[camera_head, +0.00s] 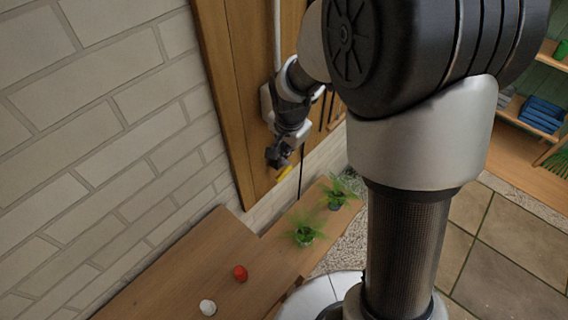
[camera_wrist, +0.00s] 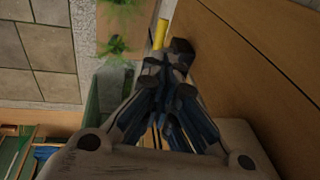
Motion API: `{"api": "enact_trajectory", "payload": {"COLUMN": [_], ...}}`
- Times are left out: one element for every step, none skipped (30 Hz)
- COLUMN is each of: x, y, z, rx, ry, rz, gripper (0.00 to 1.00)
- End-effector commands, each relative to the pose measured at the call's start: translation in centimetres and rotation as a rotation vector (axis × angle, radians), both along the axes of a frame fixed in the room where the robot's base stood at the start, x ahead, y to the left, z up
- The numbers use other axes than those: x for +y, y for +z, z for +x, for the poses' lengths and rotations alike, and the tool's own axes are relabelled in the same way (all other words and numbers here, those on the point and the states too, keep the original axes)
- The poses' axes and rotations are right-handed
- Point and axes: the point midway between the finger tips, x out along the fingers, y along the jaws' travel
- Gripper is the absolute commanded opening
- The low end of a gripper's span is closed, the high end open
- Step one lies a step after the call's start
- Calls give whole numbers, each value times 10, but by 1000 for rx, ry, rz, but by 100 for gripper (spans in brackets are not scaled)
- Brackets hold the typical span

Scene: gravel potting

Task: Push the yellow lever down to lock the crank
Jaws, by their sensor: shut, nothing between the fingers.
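The yellow lever (camera_head: 284,172) shows as a short yellow bar just below my gripper (camera_head: 279,155) by the wooden panel (camera_head: 228,60). In the wrist view the yellow lever (camera_wrist: 160,33) sticks out beyond the fingertips of my gripper (camera_wrist: 167,62). The fingers are shut with nothing between them. The fingertips appear close to the lever, but I cannot tell whether they touch it. The crank is not clearly visible; my gripper and arm cover that area.
A wooden bench (camera_head: 190,262) runs below the panel. A red object (camera_head: 240,272), a white object (camera_head: 208,307) and two green potted plants (camera_head: 305,236) (camera_head: 337,198) stand on wooden surfaces. A white brick wall (camera_head: 100,120) is at left. Shelves (camera_head: 535,115) stand at far right.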

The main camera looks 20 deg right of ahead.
Motion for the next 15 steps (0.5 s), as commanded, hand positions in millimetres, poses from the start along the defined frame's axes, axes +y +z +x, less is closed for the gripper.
{"api": "enact_trajectory", "payload": {"x": [0, 0, 0, 0, 0, -1, -1, -1, -1, -1, -2, -2, -2, -2, -3], "y": [-1, -2, -4, -6, -9, -14, -19, -24, -32, -38, -45, -53, -60, -66, -75], "z": [0, 0, 0, 1, 2, 3, 3, 5, 6, 8, 10, 12, 14, 16, 18], "rx": [0, 1, 1, 2, 2, 4, 4, 4, 4, 6, 6, 5, 5, 5, 5], "ry": [0, 0, 0, 0, 1, 1, 1, 1, 1, 1, 1, 0, 0, 0, -1], "rz": [0, -1, 0, 0, -1, 0, -1, -1, -1, -1, -1, 0, 0, 0, 0], "gripper": [0, 0, 0, 0, 0, 0, 0, 0, 0, 0, 0, 0, 0, 0, 0]}}
